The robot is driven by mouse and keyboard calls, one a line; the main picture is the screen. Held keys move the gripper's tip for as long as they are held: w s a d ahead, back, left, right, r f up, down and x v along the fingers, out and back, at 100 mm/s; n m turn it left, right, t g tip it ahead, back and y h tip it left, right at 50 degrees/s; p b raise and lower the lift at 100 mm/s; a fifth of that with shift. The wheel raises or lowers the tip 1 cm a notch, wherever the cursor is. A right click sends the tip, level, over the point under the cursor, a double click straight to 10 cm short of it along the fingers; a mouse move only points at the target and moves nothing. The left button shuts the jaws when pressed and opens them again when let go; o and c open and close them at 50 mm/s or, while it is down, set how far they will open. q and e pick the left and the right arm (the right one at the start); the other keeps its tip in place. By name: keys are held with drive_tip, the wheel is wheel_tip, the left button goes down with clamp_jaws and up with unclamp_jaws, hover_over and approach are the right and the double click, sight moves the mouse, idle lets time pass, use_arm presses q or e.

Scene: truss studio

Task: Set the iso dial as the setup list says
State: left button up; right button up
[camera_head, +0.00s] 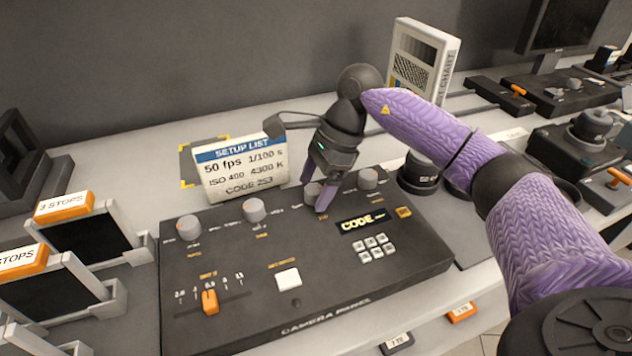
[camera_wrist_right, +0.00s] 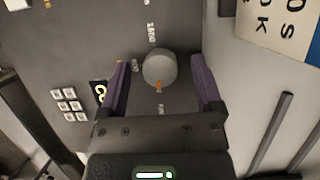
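The setup list card (camera_head: 240,172) stands behind the camera panel (camera_head: 240,300) and reads 50 fps, 1/100 s, ISO 400, 4300 K, CODE 253. Several grey dials run along the panel's back edge. My right gripper (camera_head: 318,198) points down at the third dial from the left (camera_head: 311,190), which I take for the iso dial. In the right wrist view this dial (camera_wrist_right: 160,66) sits between the open fingers (camera_wrist_right: 161,88), with a gap on each side. Its orange mark points toward the gripper's palm. A "1600" label shows beyond it. My left gripper is out of view.
The panel also has an orange slider (camera_head: 210,301), a white button (camera_head: 288,278), a small keypad (camera_head: 376,247) and a CODE display (camera_head: 364,221). A test chart (camera_head: 424,58) stands behind. Filter frames marked STOPS (camera_head: 64,206) stand at left.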

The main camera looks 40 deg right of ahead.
use_arm(q)
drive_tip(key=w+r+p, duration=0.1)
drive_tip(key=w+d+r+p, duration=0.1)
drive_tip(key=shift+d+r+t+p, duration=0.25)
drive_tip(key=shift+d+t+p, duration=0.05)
drive_tip(key=shift+p, duration=0.1)
use_arm(e)
drive_tip(key=v, duration=0.9)
drive_tip(key=shift+d+r, duration=0.15)
drive_tip(key=shift+r, duration=0.25)
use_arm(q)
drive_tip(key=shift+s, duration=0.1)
